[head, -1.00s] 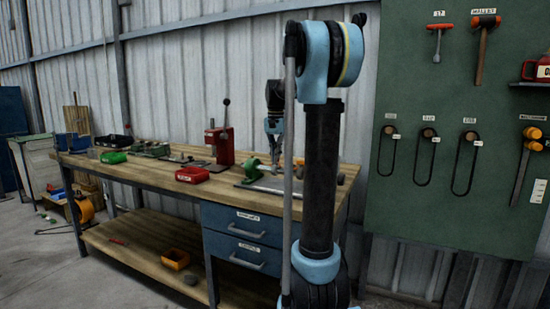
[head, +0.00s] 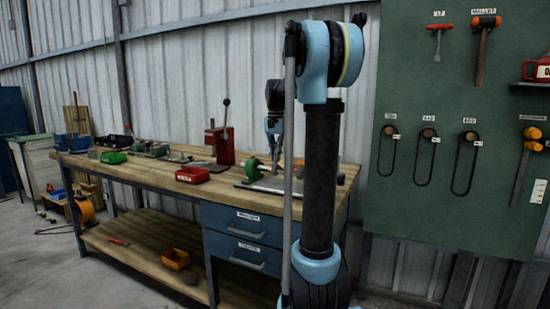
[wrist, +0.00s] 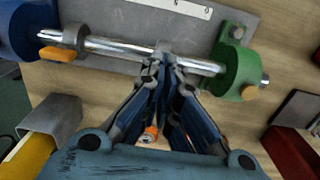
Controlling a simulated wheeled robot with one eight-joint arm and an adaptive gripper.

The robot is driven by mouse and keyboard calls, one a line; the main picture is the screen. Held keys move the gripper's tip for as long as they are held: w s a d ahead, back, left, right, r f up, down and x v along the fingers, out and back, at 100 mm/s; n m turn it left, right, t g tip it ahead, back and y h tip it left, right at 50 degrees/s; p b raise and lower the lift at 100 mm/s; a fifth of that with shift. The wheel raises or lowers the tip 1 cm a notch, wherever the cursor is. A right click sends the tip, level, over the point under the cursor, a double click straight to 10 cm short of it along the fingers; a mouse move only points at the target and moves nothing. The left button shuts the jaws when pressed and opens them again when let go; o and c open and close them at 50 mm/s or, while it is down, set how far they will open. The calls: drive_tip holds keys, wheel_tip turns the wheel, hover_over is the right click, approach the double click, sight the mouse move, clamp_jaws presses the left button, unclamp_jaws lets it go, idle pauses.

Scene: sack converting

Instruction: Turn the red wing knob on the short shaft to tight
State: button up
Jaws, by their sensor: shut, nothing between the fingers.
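In the wrist view a bright metal shaft (wrist: 120,47) runs between a blue block (wrist: 28,30) at left and a green block (wrist: 238,66) at right. A grey collar (wrist: 76,37) near the blue block carries an orange wing-shaped knob (wrist: 57,54). I see no clearly red wing knob; one may be hidden behind my fingers. My gripper (wrist: 167,58) is shut and empty, its tips at the shaft's middle, right of the orange knob. Whether the tips touch the shaft I cannot tell. In the head view my gripper (head: 275,168) is over the bench beside the green fixture (head: 253,171).
A grey channel piece (wrist: 55,115) and a dark red bin (wrist: 290,150) flank my gripper. A small orange-ended item (wrist: 151,131) shows between the finger links. On the workbench (head: 150,178) stand a red press (head: 222,146) and a red bin (head: 192,175).

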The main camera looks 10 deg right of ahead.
drive_tip(key=shift+o, duration=1)
drive_tip(key=shift+o, duration=0.2)
drive_tip(key=shift+w+r, duration=0.1)
drive_tip(key=shift+r, duration=0.15)
drive_tip(key=shift+o, duration=0.3)
wheel_tip(320, 180, up, 11)
drive_tip(key=w, duration=0.1)
drive_tip(key=shift+f, duration=0.15)
drive_tip(key=shift+o, duration=0.6)
drive_tip(key=shift+r, duration=0.2)
drive_tip(key=shift+o, duration=1.2)
drive_tip(key=shift+s+r, duration=0.35)
drive_tip(key=shift+s, duration=0.2)
drive_tip(key=shift+s+r, duration=0.3)
drive_tip(key=shift+s, duration=0.2)
drive_tip(key=s+f+n+t, duration=0.2)
drive_tip(key=s+f+n, duration=0.5)
drive_tip(key=s+f, duration=2.7)
wheel_tip(320, 180, down, 3)
drive_tip(key=shift+s+a+r+n, duration=0.1)
drive_tip(key=shift+s+a+n, duration=0.15)
drive_tip(key=shift+s+n, duration=0.05)
